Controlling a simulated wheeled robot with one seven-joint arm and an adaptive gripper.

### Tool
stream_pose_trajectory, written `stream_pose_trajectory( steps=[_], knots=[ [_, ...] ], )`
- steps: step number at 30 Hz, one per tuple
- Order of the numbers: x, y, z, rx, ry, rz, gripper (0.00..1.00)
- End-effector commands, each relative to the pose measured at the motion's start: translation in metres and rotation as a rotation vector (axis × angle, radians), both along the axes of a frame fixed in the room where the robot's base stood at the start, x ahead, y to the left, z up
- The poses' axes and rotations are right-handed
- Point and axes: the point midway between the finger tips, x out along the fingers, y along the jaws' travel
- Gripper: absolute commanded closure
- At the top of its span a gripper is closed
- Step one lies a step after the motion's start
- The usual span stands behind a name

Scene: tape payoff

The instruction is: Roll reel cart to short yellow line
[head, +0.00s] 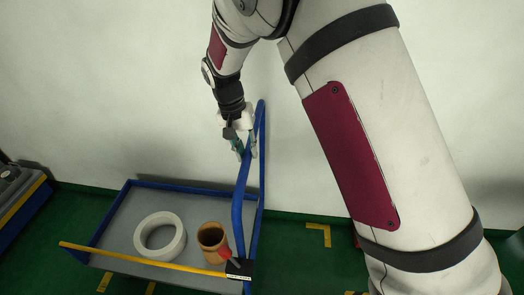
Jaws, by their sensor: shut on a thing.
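The reel cart (122,218) has a grey deck, a low blue rim and a tall blue push handle (240,195) at its right end. A white ring-shaped reel (145,243) and an open brown cylinder (206,232) sit on the deck. My gripper (246,150) is shut on the upper part of the handle; its fingertips partly hide the tube. Short yellow marks (105,281) show on the green floor at the cart's near left side. I cannot tell which one is the short yellow line.
A yellow corner mark (325,230) lies right of the cart. Grey-and-blue equipment (20,195) stands at far left. A pale wall is behind. My arm hides much of the right.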

Motion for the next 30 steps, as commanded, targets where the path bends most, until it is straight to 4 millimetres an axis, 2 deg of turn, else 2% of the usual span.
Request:
stream_pose_trajectory(
  steps=[6, 16, 17, 19, 30],
  knots=[
    [0.0016, 0.0095, -0.0006, -0.001, 0.001, 0.000, 1.00],
    [0.0016, 0.0097, -0.0003, 0.000, 0.001, 0.000, 1.00],
    [0.0016, 0.0097, -0.0003, 0.000, 0.001, 0.000, 0.74],
    [0.0017, 0.0096, -0.0003, 0.000, 0.001, 0.000, 0.59],
    [0.0024, 0.0096, 0.0030, 0.000, 0.000, -0.001, 0.59]
  ],
)
